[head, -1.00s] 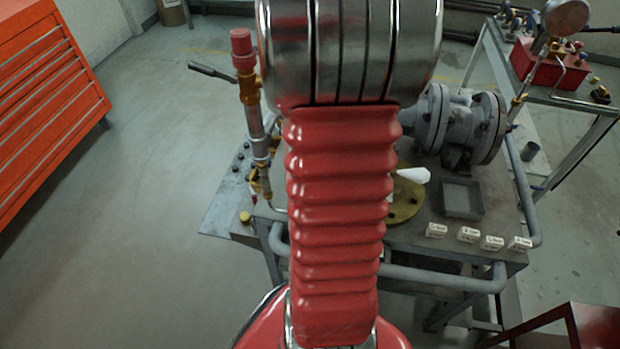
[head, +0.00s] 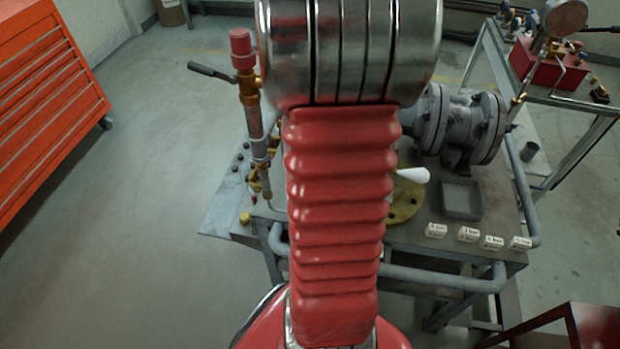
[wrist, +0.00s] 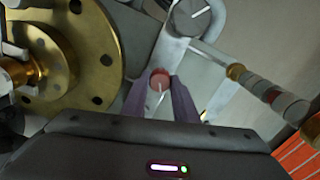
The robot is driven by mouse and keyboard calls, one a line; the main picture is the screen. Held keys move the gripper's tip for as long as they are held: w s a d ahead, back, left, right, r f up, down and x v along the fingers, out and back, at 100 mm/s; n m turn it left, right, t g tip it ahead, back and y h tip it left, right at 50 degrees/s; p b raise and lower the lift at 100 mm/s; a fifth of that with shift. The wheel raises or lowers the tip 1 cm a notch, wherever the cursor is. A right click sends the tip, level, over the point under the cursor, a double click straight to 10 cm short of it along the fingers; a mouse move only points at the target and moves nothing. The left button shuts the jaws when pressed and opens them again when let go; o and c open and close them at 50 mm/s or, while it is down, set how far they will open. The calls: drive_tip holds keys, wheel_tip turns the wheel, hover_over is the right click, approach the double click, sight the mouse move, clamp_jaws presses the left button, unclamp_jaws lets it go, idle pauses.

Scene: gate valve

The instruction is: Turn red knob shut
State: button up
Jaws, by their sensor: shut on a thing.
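A small round red knob (wrist: 159,80) with a white line across its face shows in the wrist view. My gripper (wrist: 160,94) has two purple fingers, one on each side of the knob, and is shut on it. The lower part of the knob sits between the fingers. The white line runs nearly upright in the picture, leaning slightly right. In the head view my own red arm covers the middle of the bench, so the knob and my gripper are hidden there.
A brass flange (wrist: 75,55) stands left of the knob, and a grey round dial (wrist: 193,16) with a white mark lies above it. A pipe (wrist: 255,85) runs to the right. In the head view, a red-capped pipe (head: 243,50) with a black lever stands left of my arm.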

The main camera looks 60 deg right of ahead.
drive_tip(key=m, duration=0.4)
drive_tip(key=shift+m, duration=0.4)
drive_tip(key=shift+w, duration=0.1)
drive_tip(key=o, duration=1.1)
drive_tip(key=shift+c, duration=0.2)
wheel_tip(320, 180, up, 14)
drive_tip(key=shift+f, duration=0.15)
idle(0.5)
